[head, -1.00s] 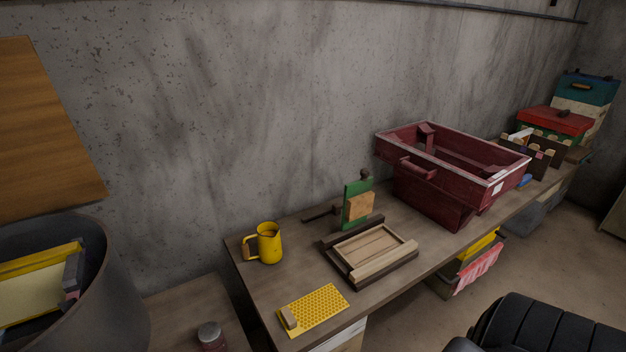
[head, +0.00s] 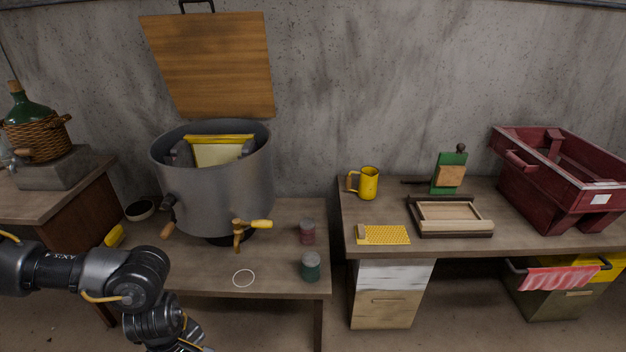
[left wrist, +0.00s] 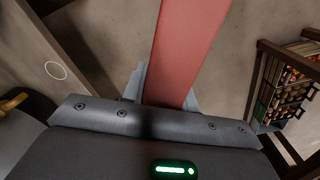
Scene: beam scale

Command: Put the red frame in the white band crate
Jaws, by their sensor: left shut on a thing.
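A red flat bar, the visible part of the red frame (left wrist: 190,45), is between the fingers of my left gripper (left wrist: 168,92) in the left wrist view. The gripper is shut on it; the rest of the frame is out of view. In the head view my left arm comes in at lower left, and its gripper is below the picture edge. A box with a white upper band and pale wood front, seemingly the white band crate (head: 392,292), stands under the right bench. Its inside is hidden. My right gripper is not in view.
A large grey drum (head: 215,195) stands on the left bench (head: 285,278), near two small jars. The right bench holds a yellow jug (head: 368,184), a wooden tray (head: 450,232) and a dark red tub (head: 565,205).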

